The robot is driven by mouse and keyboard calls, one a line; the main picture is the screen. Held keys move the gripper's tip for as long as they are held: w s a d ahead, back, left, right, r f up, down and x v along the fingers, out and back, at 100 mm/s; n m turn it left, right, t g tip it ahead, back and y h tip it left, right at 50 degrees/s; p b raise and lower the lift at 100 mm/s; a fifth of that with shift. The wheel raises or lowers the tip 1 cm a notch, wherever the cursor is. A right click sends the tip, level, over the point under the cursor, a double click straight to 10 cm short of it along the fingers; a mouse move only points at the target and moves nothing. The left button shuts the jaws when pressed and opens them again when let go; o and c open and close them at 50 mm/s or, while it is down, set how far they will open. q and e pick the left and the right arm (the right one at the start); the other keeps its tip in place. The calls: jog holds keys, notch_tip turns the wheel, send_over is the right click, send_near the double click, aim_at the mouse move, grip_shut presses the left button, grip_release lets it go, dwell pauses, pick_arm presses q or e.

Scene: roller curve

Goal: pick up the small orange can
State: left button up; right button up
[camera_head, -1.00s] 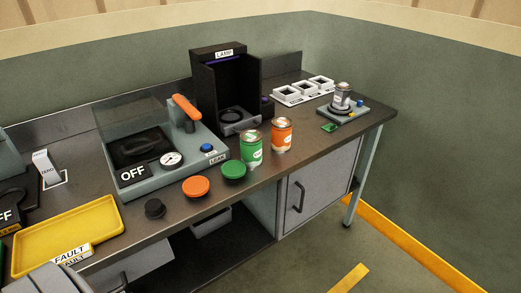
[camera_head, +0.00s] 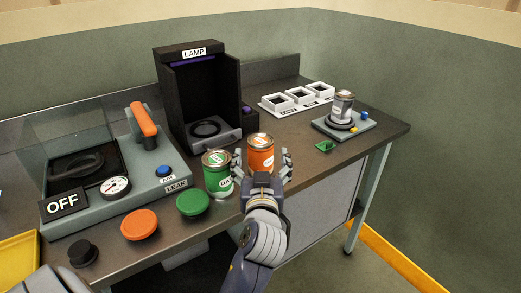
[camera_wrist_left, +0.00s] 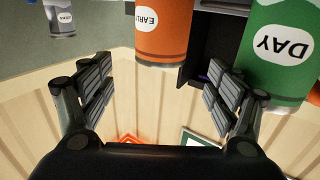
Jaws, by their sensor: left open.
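The small orange can (camera_head: 261,158) stands upright on the workbench near its front edge. My left gripper (camera_head: 263,164) is open in front of it, with one finger to each side. In the left wrist view the orange can (camera_wrist_left: 163,32), its label upside down, shows between and beyond the spread fingers (camera_wrist_left: 158,95). No grip on it shows. The green can (camera_head: 217,178) stands just left of my left finger, and it also shows in the left wrist view (camera_wrist_left: 280,75). My right gripper is not in view.
An orange button (camera_head: 139,224) and a green button (camera_head: 193,202) lie left along the front edge. The black lamp box (camera_head: 195,100) stands behind the cans. A grey can (camera_head: 343,104) sits on a stand (camera_head: 357,124) at right. White square holders (camera_head: 297,97) are at the back.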

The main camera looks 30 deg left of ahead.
aim_at(261, 139)
pick_arm(q)
jog(key=shift+w+a+r, duration=0.3)
jog(key=shift+w+a, duration=0.2)
jog(key=shift+w, duration=0.35)
jog(key=shift+f+p+x, duration=0.2)
jog(key=shift+p+x, duration=0.3)
jog(key=shift+x, duration=0.65)
jog(key=shift+p+x, duration=0.4)
jog(key=shift+x, duration=0.8)
jog(key=shift+w+a+f, duration=0.3)
jog(key=shift+w+a, duration=0.3)
jog(key=shift+w, duration=0.1)
jog(key=c, duration=1)
jog(key=shift+c, duration=1.2)
jog(key=shift+r, duration=0.1)
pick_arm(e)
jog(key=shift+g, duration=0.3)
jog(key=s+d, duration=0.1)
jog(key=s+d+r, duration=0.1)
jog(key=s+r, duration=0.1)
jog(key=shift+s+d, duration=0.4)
